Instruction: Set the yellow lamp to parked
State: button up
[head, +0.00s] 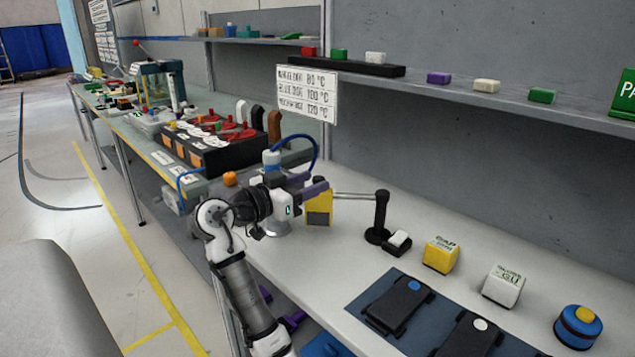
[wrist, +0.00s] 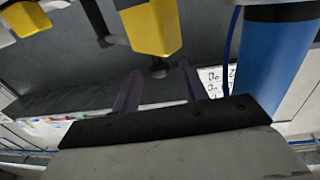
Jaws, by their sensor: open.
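The yellow lamp head (head: 318,209) has a dark face and hangs at the left end of a thin rod from a black post (head: 380,218) on the white bench. My gripper (head: 318,188) is open at the upper part of the lamp head in the head view, with its purple fingers partly overlapping it. In the wrist view, a yellow block that looks like the lamp head (wrist: 152,28) is ahead of my open gripper (wrist: 158,90), above the gap between the fingers. I see no clear contact. My arm hides part of the bench behind it.
A yellow block (head: 441,254), a white block (head: 503,286) and a blue round base with a yellow button (head: 578,326) stand to the right. A dark mat (head: 362,303) holds black devices. A shelf (head: 560,112) and a partly visible green sign (head: 625,92) are above.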

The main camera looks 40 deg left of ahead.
jog(key=s+a+b, duration=0.1)
jog(key=s, duration=0.9)
jog(key=shift+s+a+b, duration=0.3)
jog(key=shift+s, duration=0.1)
jog(key=shift+c, duration=0.2)
